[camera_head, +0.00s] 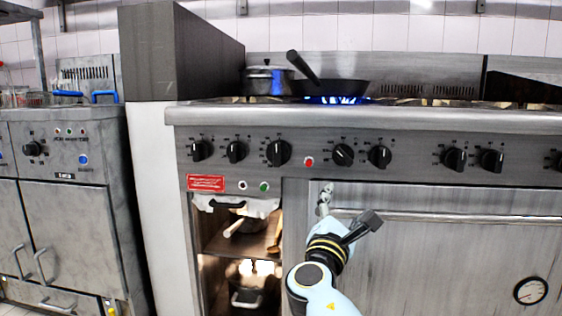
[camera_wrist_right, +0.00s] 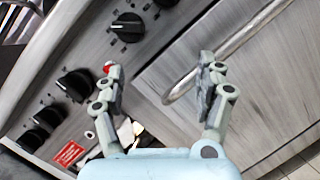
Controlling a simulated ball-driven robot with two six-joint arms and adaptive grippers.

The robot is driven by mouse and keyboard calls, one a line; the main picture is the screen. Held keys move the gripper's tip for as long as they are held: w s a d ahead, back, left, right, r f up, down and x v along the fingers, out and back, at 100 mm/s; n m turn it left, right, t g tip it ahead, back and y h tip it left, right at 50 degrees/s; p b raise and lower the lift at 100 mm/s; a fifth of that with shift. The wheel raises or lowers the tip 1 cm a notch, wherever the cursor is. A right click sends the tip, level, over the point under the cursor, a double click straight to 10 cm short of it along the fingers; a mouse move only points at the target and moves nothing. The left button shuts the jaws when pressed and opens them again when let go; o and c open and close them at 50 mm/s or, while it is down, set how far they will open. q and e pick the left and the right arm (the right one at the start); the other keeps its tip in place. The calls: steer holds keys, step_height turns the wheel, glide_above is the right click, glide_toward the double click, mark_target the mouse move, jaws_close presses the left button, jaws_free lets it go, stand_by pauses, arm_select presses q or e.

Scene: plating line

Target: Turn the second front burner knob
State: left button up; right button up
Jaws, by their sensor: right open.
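A row of black burner knobs runs along the stove's front panel. Left of the red light are three knobs (camera_head: 202,149), (camera_head: 237,151), (camera_head: 278,153). Just right of it are a knob with a slanted grip (camera_head: 343,154) and another knob (camera_head: 380,156). I cannot tell which is the second front burner knob. My right gripper (camera_head: 325,198) is below the panel, under the slanted knob, touching no knob. In the right wrist view its fingers (camera_wrist_right: 160,70) are spread and empty, with the slanted knob (camera_wrist_right: 128,27) beyond them. My left gripper is out of view.
The oven door handle (camera_head: 440,216) runs right of my right gripper. A dark pan (camera_head: 335,87) sits over a blue flame, beside a lidded pot (camera_head: 266,80). An open lit cabinet (camera_head: 215,235) holds cookware at lower left. More knobs (camera_head: 455,159) lie to the right.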

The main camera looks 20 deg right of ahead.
steer(key=m, duration=0.1)
glide_toward(342, 160)
steer(key=shift+h, duration=0.3)
steer(key=x, duration=0.5)
steer(key=b+x, duration=0.1)
steer(key=x, duration=0.4)
steer(key=shift+w+d+f, duration=0.15)
steer(key=shift+w+d, duration=0.05)
steer(key=shift+w, duration=0.1)
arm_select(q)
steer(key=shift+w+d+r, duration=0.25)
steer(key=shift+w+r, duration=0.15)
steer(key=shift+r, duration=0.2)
arm_select(e)
steer(key=shift+w+d, duration=0.2)
steer(key=shift+d, duration=0.1)
steer(key=c, duration=1.1)
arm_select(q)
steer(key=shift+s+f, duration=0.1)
arm_select(e)
steer(key=shift+m, duration=0.3)
